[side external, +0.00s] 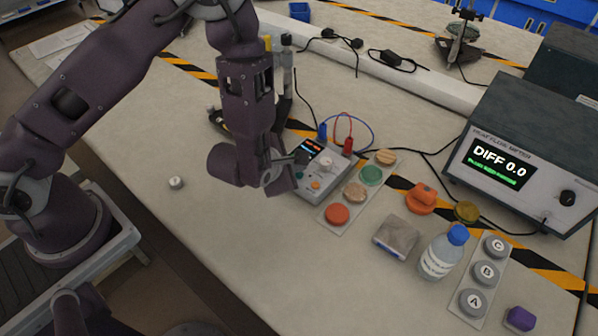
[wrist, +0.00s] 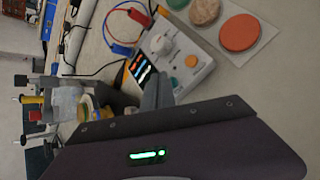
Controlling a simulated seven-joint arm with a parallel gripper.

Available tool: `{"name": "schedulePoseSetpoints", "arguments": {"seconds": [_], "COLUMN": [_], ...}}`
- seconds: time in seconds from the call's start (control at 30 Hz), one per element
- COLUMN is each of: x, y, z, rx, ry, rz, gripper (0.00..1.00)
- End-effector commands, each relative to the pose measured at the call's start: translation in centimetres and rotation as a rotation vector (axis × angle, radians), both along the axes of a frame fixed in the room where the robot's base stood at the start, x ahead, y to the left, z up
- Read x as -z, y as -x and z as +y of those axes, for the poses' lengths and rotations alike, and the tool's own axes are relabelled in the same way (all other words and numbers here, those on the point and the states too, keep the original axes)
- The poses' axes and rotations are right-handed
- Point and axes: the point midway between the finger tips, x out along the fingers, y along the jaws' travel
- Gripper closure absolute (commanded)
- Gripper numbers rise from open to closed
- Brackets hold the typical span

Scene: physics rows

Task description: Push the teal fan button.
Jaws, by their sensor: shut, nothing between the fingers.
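The orange-red button also shows in the wrist view (wrist: 240,32). A grey instrument box (side external: 326,168) beside the strip has a small teal button (wrist: 172,83), an orange button (wrist: 191,61) and a lit display. I cannot tell which teal button is the fan button. My gripper (side external: 300,158) is shut and empty by the near left side of the box, close to the small teal button; contact cannot be told. Its fingers (wrist: 157,88) show in the wrist view.
Red and blue cables (side external: 347,130) loop behind the box. A bottle (side external: 440,254), a grey block (side external: 396,236), an orange object (side external: 421,198) and a lettered button strip (side external: 482,280) stand to the right. The table front is mostly clear.

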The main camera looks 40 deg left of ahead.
Motion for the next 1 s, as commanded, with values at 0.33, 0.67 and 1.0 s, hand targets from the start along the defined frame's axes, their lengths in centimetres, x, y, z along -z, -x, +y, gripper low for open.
{"name": "schedulePoseSetpoints", "arguments": {"seconds": [0.33, 0.67, 1.0], "x": [0.8, 1.0, -0.2], "y": [0.0, 0.0, 0.0], "z": [0.0, 0.0, 0.0], "rx": [0.0, 0.0, 0.001], "ry": [0.0, 0.0, 0.0], "rz": [0.0, 0.0, -0.001], "gripper": [1.0, 1.0, 1.0]}}
